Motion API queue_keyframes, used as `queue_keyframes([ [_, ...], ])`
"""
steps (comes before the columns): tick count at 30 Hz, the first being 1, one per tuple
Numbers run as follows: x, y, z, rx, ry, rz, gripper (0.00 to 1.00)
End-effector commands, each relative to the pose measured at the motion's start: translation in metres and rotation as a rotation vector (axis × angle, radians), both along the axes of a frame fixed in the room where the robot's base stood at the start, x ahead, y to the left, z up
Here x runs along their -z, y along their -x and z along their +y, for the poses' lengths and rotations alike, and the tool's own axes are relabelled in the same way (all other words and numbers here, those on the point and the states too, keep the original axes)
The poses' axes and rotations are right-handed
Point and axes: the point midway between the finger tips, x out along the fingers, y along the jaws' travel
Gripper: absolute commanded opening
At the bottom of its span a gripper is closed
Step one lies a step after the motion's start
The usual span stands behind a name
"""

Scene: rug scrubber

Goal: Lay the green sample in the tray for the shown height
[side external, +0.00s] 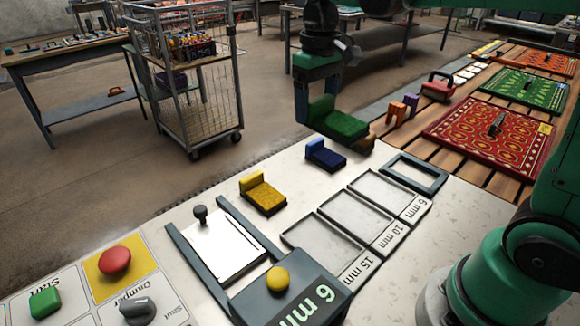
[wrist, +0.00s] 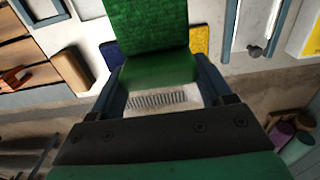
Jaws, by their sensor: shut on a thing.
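My gripper (side external: 318,98) is shut on the green sample (side external: 341,123), an L-shaped piece with a pile face and an upright end. It holds the sample at the back edge of the white counter, behind the blue sample. In the wrist view the green sample (wrist: 150,30) sits between the two fingers (wrist: 158,80). Three shallow trays lie to the right, all empty: 6 mm (side external: 418,208), 10 mm (side external: 393,238) and 15 mm (side external: 360,272). The display (side external: 305,300) at the front reads 6 mm.
A dark empty frame (side external: 440,184) lies beyond the 6 mm tray. A white plate with a black knob (side external: 222,250) is at left. Rugs (side external: 465,140) lie on slats at right.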

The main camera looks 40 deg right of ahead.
Motion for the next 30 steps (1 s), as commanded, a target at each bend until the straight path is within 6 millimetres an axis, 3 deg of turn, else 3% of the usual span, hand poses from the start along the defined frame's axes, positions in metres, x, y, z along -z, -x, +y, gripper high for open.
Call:
queue_keyframes([
  [6,-0.026,0.023,-0.077,0.013,0.0,0.0,0.13],
  [10,-0.038,0.04,-0.106,0.009,0.0,0.001,0.13],
  [14,-0.038,0.048,-0.119,0.003,0.0,0.001,0.13],
  [17,-0.023,0.049,-0.121,0.0,0.0,0.001,0.13],
  [30,0.081,0.048,-0.12,0.0,0.0,0.001,0.13],
])
